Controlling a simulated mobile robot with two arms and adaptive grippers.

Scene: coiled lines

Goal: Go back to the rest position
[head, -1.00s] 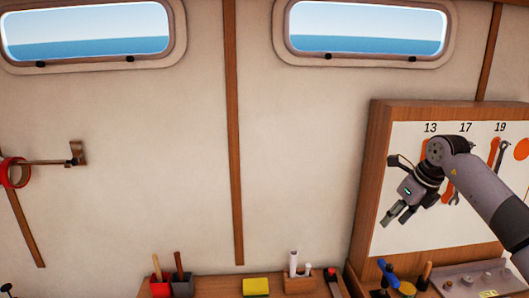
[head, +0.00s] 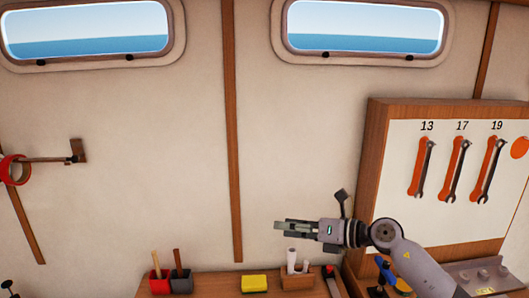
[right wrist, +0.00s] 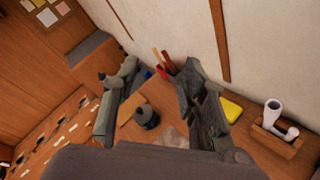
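My right gripper (head: 280,230) is in front of the cream wall, left of the tool board, pointing left in the head view. In the right wrist view its two fingers (right wrist: 160,80) stand apart with nothing held between them; the worktop shows through the gap. My left gripper is in neither view.
Wrenches hang on the tool board (head: 393,210) under 13 (head: 424,168), 17 (head: 456,170) and 19 (head: 489,168). Below my right gripper, the worktop holds a yellow sponge (head: 254,284), a wooden holder (head: 297,279) with white items, and red and dark cups (head: 160,284).

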